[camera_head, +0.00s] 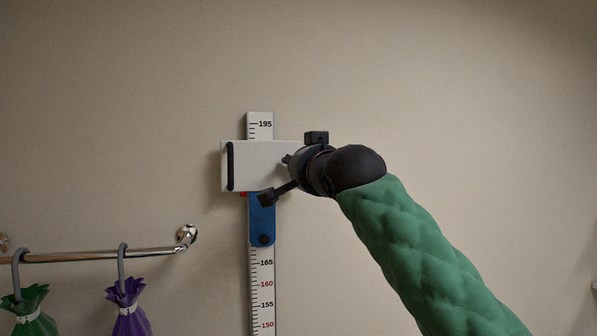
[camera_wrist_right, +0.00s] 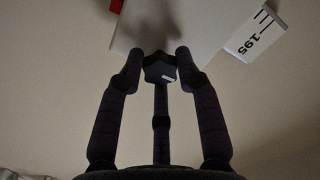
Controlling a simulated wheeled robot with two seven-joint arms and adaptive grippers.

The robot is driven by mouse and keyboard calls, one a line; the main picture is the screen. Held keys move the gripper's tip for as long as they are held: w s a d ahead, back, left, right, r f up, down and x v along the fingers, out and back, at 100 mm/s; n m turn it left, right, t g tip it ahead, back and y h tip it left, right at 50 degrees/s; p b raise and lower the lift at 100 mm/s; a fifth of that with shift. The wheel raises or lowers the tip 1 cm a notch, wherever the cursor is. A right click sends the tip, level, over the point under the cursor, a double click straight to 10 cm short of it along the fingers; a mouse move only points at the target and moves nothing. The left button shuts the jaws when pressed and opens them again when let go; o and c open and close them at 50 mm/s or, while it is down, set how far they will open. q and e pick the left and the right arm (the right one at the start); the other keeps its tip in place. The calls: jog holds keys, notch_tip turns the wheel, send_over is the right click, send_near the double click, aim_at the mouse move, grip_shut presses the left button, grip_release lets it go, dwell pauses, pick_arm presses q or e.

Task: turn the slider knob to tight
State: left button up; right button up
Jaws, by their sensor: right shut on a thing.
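The white slider (camera_head: 262,155) of a wall height scale sits just below the 195 mark in the head view. Its pale plate (camera_wrist_right: 170,28) also shows in the right wrist view. A dark lobed knob (camera_wrist_right: 160,69) with a small white mark is at the plate's edge in the right wrist view. My right gripper (camera_head: 290,162) is at the slider's right part and hides the knob in the head view. Its dark fingers are shut around the knob. No tight label is readable. My left gripper is not in view.
The numbered scale (camera_head: 261,300) runs down the wall, with a blue carriage (camera_head: 262,215) and a dark round button (camera_head: 263,239) below the slider. At lower left, a metal rail (camera_head: 90,256) carries a green bag (camera_head: 32,315) and a purple bag (camera_head: 129,308).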

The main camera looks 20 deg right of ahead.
dwell(0.5)
jog(key=o, duration=1.1)
jog(key=shift+o, duration=0.2)
jog(key=shift+s, duration=0.1)
jog(key=s, duration=1.1)
jog(key=shift+s+d, duration=0.25)
jog(key=shift+s, duration=0.15)
